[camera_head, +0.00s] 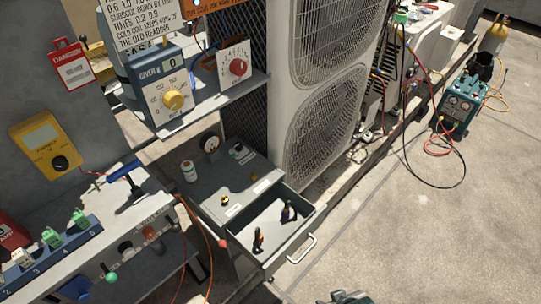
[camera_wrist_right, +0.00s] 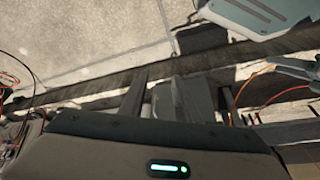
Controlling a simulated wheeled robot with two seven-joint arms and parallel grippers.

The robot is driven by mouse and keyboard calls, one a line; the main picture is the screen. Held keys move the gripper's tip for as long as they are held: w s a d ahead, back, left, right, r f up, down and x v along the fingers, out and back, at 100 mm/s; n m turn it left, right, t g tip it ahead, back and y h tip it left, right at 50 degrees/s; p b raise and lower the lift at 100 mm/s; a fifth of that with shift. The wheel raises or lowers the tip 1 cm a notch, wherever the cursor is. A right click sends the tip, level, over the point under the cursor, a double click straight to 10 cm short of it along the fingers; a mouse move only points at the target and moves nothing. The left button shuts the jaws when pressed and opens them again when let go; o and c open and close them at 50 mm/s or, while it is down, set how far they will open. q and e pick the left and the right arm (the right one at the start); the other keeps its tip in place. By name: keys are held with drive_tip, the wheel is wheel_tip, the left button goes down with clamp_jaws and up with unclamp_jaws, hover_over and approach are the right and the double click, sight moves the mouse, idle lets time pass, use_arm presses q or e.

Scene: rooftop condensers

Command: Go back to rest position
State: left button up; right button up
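My right gripper (camera_wrist_right: 180,95) shows in the right wrist view, with a lit green bar on its housing. Its two dark fingers stand apart, and I make out nothing held, though a grey shape shows behind or between them. In the head view only a small teal part, possibly of my right arm, shows at the bottom edge. My left gripper is not in view. An open grey drawer (camera_head: 303,213) holds two small dark clip-like items (camera_head: 258,240).
The bench (camera_head: 140,215) at left carries a yellow meter (camera_head: 43,145) behind and a blue-handled tool (camera_head: 125,171). The condenser (camera_head: 325,120) stands at the back. A teal gauge unit (camera_head: 460,107) with hoses is at right. Concrete floor (camera_head: 440,230) is clear.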

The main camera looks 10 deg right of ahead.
wheel_tip(320, 180, down, 21)
drive_tip(key=s+a+t, duration=0.1)
drive_tip(key=s+a, duration=0.1)
drive_tip(key=shift+s+a+f+t+y, duration=0.2)
drive_tip(key=shift+t+y, duration=0.1)
drive_tip(key=shift+y, duration=0.1)
idle(0.7)
